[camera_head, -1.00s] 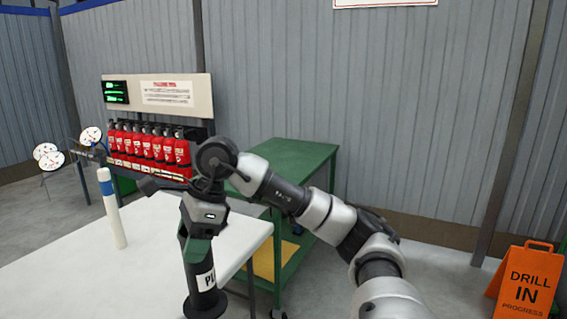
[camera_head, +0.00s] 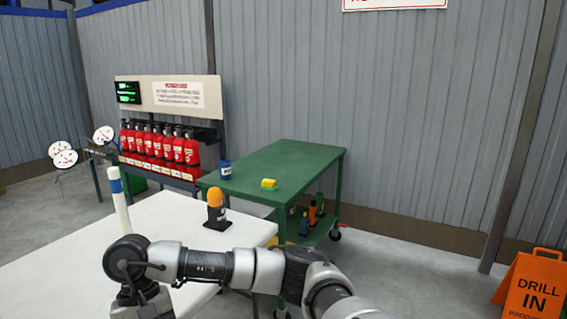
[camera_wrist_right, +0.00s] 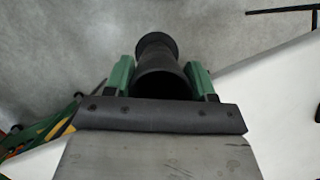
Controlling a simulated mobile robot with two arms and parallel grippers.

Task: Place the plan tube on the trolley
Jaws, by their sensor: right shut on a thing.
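The plan tube (camera_wrist_right: 160,62) is black and shows in the right wrist view between the two green finger pads of my right gripper (camera_wrist_right: 164,78), which is shut on it. In the head view only my right wrist and arm show at the bottom, and the tube is out of sight. The trolley (camera_head: 305,160) is green with a flat top, a lower shelf and castors, and stands beyond the white table. My right gripper is on the near left side of the trolley, apart from it. My left gripper is not in view.
A blue tin (camera_head: 225,171) and a yellow item (camera_head: 268,184) stand on the trolley top, whose far right part is clear. The white table (camera_head: 60,270) carries an orange-topped black item (camera_head: 216,208) and a white-and-blue cylinder (camera_head: 120,205). Red extinguishers (camera_head: 160,147) stand behind.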

